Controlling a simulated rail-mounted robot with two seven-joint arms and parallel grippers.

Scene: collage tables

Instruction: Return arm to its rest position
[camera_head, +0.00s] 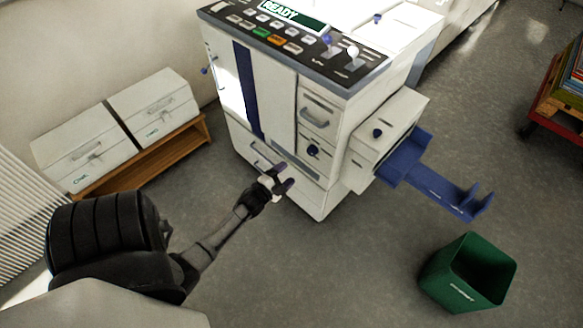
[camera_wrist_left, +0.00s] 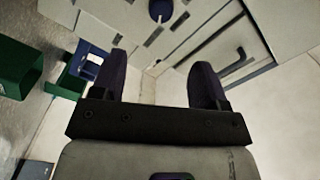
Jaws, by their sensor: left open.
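My left arm reaches in from the lower left in the head view. Its gripper (camera_head: 284,178) is in front of the lower front of a large white copier (camera_head: 273,95). In the left wrist view the gripper (camera_wrist_left: 155,88) shows two dark fingers spread apart with nothing between them. Pale copier panels and a grey handle (camera_wrist_left: 234,62) show beyond the fingers. I cannot tell whether the fingertips touch the copier. My right gripper is in neither view.
A blue output tray (camera_head: 436,186) juts from the copier's right side. A green bin (camera_head: 466,274) stands on the floor below it. Two white boxes (camera_head: 156,104) sit on a low wooden bench (camera_head: 150,160) at left. A red cart (camera_head: 560,118) is at far right. Floor between is clear.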

